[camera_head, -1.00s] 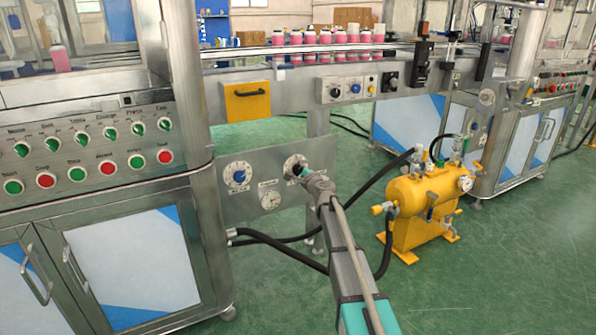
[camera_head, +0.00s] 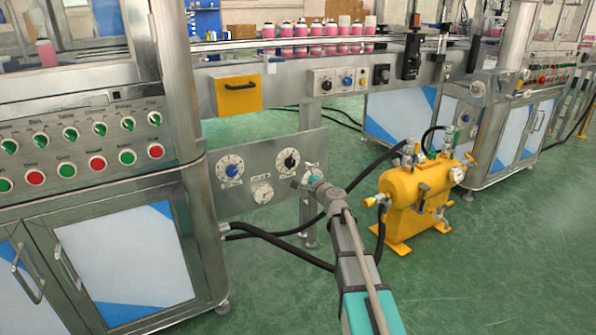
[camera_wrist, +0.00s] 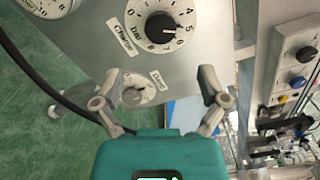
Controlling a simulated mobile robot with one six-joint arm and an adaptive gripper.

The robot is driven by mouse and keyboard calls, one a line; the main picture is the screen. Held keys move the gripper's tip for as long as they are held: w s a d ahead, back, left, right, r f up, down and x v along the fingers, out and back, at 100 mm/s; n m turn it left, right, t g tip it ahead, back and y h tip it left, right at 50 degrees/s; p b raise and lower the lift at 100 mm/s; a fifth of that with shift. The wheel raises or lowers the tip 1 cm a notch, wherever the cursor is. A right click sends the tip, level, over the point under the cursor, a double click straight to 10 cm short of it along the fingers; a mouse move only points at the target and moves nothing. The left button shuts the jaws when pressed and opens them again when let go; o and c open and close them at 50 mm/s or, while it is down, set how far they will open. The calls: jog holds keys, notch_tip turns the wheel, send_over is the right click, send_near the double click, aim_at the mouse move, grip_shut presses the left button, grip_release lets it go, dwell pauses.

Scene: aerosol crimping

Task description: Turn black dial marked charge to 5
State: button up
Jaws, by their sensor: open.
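The black charge dial (camera_head: 288,160) sits on a white scale on the grey panel, right of the blue dial. In the wrist view, this black dial (camera_wrist: 162,27) is fully visible, and its white mark points toward the 5. My gripper (camera_head: 307,184) is below and right of it in the head view, apart from it. In the wrist view, my gripper (camera_wrist: 158,90) has its fingers spread with nothing held. A small round dial (camera_wrist: 135,96) shows between the fingers, farther back.
A blue dial (camera_head: 231,170) and a small gauge (camera_head: 263,192) share the panel (camera_head: 240,203). A yellow tank (camera_head: 405,195) with black hoses stands to the right. The button cabinet (camera_head: 125,255) stands left. Green floor is open at lower right.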

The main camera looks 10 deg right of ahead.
jog(key=shift+v, duration=1.05)
